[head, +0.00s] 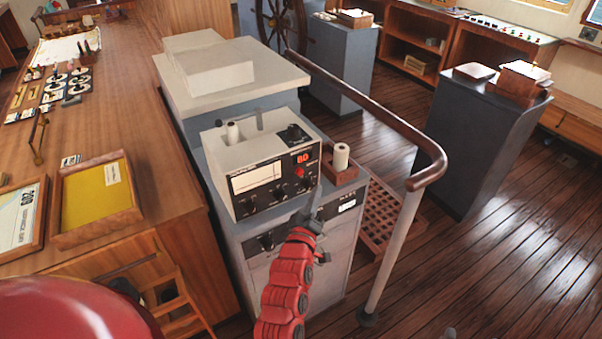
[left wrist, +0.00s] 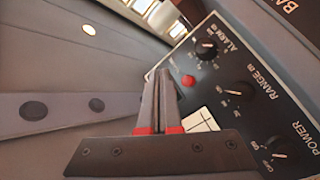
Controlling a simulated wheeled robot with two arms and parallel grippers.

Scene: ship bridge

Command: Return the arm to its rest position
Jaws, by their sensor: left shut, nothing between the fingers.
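My left arm (head: 283,292), red and jointed, reaches up from the bottom middle of the head view. Its dark left gripper (head: 316,203) is in front of the lower right corner of the grey instrument box (head: 263,165). In the left wrist view the two fingers of the left gripper (left wrist: 166,75) lie together, shut and empty. Beyond them is the dark panel (left wrist: 245,65) with knobs marked alarm, range and power, and a red button (left wrist: 188,80). I cannot tell whether the fingertips touch the box.
A wooden holder (head: 340,172) with a white roll stands right of the box on the grey cabinet (head: 325,259). A handrail (head: 394,124) on a white post curves past it. A wooden counter (head: 140,113) lies left. Open plank floor (head: 490,240) is at right.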

